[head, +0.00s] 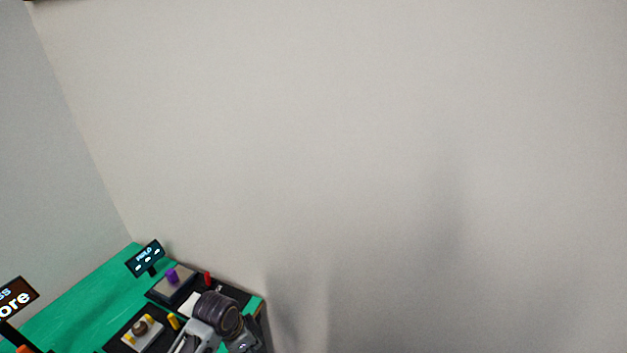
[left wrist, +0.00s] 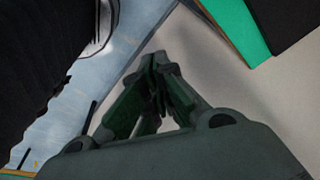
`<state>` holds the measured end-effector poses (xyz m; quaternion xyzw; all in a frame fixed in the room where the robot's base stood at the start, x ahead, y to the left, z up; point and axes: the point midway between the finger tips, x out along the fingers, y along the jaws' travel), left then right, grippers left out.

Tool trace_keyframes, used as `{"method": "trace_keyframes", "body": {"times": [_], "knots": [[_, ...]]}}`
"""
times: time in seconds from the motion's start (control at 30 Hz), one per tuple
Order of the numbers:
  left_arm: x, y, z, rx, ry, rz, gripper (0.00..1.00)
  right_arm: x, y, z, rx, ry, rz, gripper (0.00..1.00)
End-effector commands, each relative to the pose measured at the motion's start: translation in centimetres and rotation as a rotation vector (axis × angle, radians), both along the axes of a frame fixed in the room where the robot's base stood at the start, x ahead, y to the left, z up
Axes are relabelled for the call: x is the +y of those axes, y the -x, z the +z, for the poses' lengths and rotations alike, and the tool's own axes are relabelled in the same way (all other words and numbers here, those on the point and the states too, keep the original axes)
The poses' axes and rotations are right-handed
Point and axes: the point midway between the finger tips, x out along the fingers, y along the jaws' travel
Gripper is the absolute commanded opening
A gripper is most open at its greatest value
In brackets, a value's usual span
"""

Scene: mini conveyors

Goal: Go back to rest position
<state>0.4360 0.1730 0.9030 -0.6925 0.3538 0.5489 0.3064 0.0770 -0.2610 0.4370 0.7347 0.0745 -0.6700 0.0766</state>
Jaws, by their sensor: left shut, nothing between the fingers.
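My left gripper (left wrist: 158,65) shows in the left wrist view with its dark green fingers meeting at the tips. It is shut and nothing shows between the fingers. Behind it are a pale surface and a blue-grey floor-like area, and it touches nothing that I can see. In the head view, part of one of my arms, with a dark ribbed section, shows at the bottom over the table's right end. Its gripper cannot be made out there. My right gripper is in neither view.
A green table (head: 80,300) fills the head view's lower left. It bears dark conveyor units, a purple piece (head: 172,275), a red piece (head: 207,279), a yellow piece (head: 173,321) and a small sign (head: 146,258). A green edge (left wrist: 235,25) shows in the wrist view.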

Motion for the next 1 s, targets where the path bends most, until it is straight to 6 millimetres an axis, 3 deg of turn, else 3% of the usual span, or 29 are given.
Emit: {"method": "trace_keyframes", "body": {"times": [0.27, 0.6, 1.0], "knots": [[0.4, 3.7, 1.4, -0.021, 0.030, 0.239, 0.00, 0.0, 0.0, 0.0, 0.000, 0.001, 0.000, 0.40], [2.3, 7.7, 3.8, -0.051, 0.051, 0.542, 0.00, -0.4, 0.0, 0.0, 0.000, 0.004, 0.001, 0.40], [4.2, 9.9, 5.5, -0.073, 0.056, 0.726, 0.00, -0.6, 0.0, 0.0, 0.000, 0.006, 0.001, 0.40]]}}
